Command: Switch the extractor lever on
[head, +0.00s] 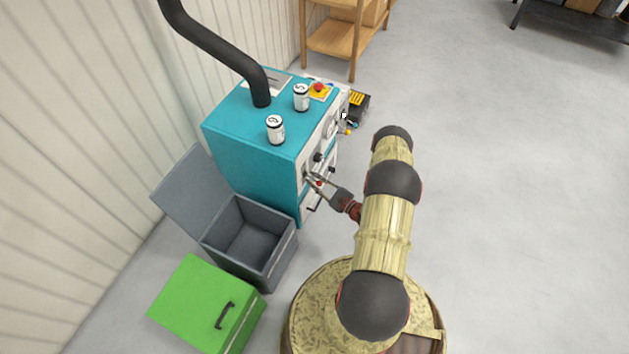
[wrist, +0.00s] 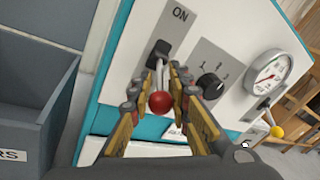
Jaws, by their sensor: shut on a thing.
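The extractor lever (wrist: 160,102) has a red ball knob on a pale shaft, coming out of a black base on the white panel (wrist: 222,60) of a teal machine (head: 250,140). An "ON" label (wrist: 180,14) is printed above the base in the wrist view. The knob lies below the base there, away from the label. My gripper (wrist: 160,80) is shut on the lever, its fingers on either side of the shaft and knob. In the head view my gripper (head: 313,182) is at the machine's front; the lever is mostly hidden there.
The panel also carries a numbered black dial (wrist: 210,86), a gauge (wrist: 268,72) and a yellow-tipped lever (wrist: 277,131). Two white cans (head: 275,130) stand on top. An open grey bin (head: 276,269) and a green box (head: 195,305) are at left. Floor at right is clear.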

